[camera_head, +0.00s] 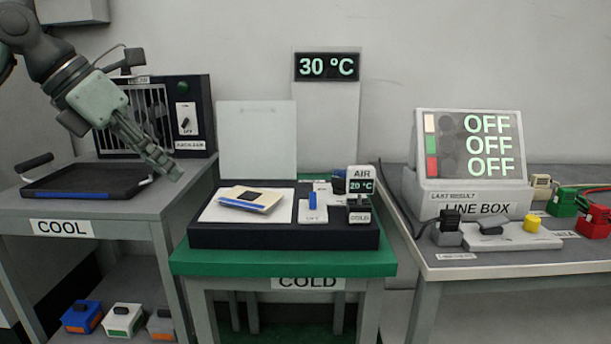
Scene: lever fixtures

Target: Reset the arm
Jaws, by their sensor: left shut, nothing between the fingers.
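My left arm comes in from the upper left, and its gripper (172,170) is shut and empty. It hangs in the air in front of the dark fan panel (198,90), above the right part of the table marked COOL (120,212). The panel has a barred grille, a green round light and a small white switch plate (187,117) with a dark toggle. My right gripper is not in view.
A black tray (88,182) lies on the COOL table. A wall display (327,67) reads 30 °C. The LINE BOX (470,201) shows OFF three times.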

